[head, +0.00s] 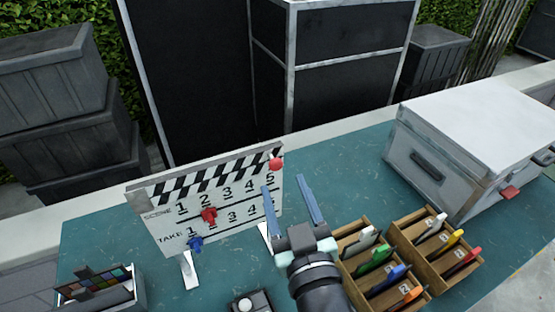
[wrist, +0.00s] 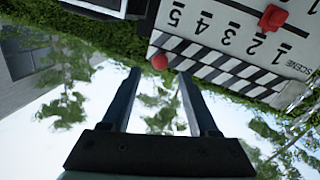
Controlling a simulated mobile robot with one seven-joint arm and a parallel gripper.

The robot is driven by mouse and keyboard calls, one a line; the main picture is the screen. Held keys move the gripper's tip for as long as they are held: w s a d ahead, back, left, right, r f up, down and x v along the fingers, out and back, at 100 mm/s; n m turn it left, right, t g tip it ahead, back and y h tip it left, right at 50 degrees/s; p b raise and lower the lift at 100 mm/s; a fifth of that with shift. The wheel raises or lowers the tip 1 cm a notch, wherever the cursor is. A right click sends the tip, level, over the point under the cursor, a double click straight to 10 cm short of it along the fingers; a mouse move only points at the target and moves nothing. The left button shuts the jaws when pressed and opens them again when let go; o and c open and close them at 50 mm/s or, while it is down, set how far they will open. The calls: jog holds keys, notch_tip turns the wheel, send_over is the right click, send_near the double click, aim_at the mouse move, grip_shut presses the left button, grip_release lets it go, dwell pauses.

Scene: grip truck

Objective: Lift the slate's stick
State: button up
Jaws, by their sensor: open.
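The slate (head: 215,225) is a white board with scene and take numbers, standing upright on small feet on the teal table. Its stick (head: 210,174), black-and-white striped, lies along the top edge and looks closed. A red ball knob (head: 276,164) sits at the stick's right end. My gripper (head: 287,183) is open and empty, just right of the slate near the knob. The wrist view looks upside down; there the knob (wrist: 159,62) appears between the fingertips (wrist: 159,73), with the stick (wrist: 225,68) to its right. Whether the knob lies between the fingers in depth, I cannot tell.
A red slider (head: 208,215) and a blue slider (head: 195,243) sit on the slate's face. Wooden trays (head: 399,238) with coloured tabs stand right of my gripper. A grey case (head: 450,165) is behind them. A colour-chart box (head: 140,293) stands at front left.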

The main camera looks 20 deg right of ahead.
aim_at(277, 170)
jog(key=w, duration=0.2)
jog(key=w+p, duration=0.1)
jog(key=w+d, duration=0.1)
jog(key=w, duration=0.1)
jog(key=shift+w, duration=0.3)
grip_shut()
dwell(1.2)
